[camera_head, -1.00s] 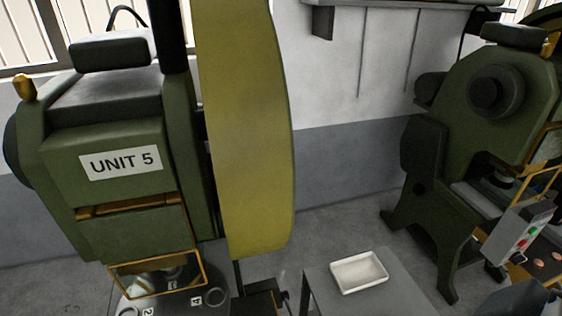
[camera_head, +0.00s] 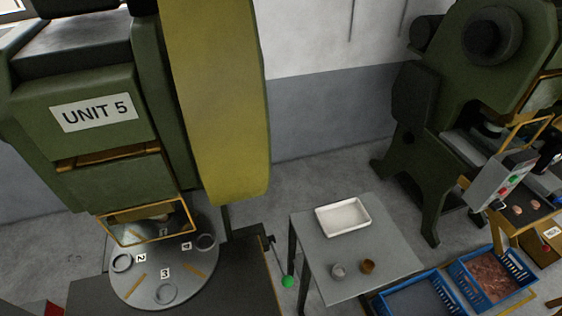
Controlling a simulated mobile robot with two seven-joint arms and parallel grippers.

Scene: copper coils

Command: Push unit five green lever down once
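The unit five machine (camera_head: 85,150) stands at the left in the head view, a green press with a white "UNIT 5" label (camera_head: 94,112). A green ball-shaped knob (camera_head: 288,281) shows at the lower right of the machine, on a thin dark rod beside its dark base. I take it to be the green lever's end. Below the press is a round grey turntable (camera_head: 170,272) with numbered stations. Neither of my grippers is in view.
A grey table (camera_head: 375,255) right of the lever holds a white tray (camera_head: 343,217) and two small round pieces. Blue crates (camera_head: 494,278) stand at the lower right. Another green press (camera_head: 470,100) has a control box with buttons. Grey floor shows between the machines.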

